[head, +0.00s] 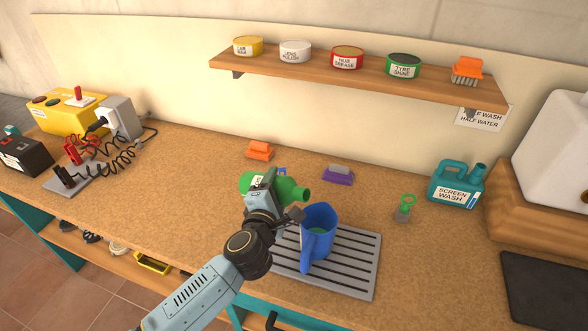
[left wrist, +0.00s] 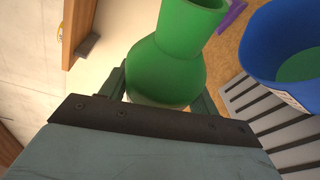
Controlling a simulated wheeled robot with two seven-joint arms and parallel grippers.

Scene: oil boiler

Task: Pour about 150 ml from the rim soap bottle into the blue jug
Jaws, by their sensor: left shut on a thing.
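My left gripper (head: 264,182) is shut on a green bottle (head: 288,188), taken to be the rim soap bottle; its label is mostly hidden by the gripper. The bottle lies tipped nearly level above the counter, its open neck pointing right, just above and left of the blue jug's mouth. The blue jug (head: 317,240) stands upright on a grey slatted tray (head: 352,262), with green liquid inside. In the left wrist view the bottle (left wrist: 165,72) sits between the fingers, and the jug (left wrist: 270,45) with green inside is at the right. No stream shows. My right gripper is out of view.
An orange brush (head: 260,150), a purple brush (head: 338,174), a small green-handled tool (head: 404,208) and a teal screen wash jug (head: 455,186) stand behind and right. A shelf (head: 350,78) with tins hangs above. A yellow box (head: 75,112) and cables are left.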

